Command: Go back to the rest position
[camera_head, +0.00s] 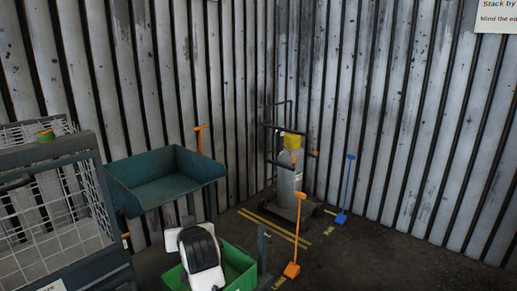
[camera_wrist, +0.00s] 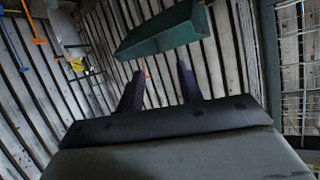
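My gripper (camera_wrist: 160,72) shows in the wrist view with its two dark fingers apart and nothing between them. Beyond the fingertips in that view is a dark green tray (camera_wrist: 165,32). In the head view, a white and black part of my arm is at the bottom centre, in front of a bright green crate (camera_head: 239,265). My fingers cannot be made out in the head view. The dark green tray (camera_head: 165,178) stands on posts just behind and left of my arm.
A wire-mesh cage (camera_head: 50,215) stands at left with a yellow-green roll (camera_head: 45,136) on top. A grey gas cylinder (camera_head: 288,180) on a trolley stands in the corner. An orange shovel (camera_head: 298,235) and a blue shovel (camera_head: 347,190) stand nearby. The floor at right is clear.

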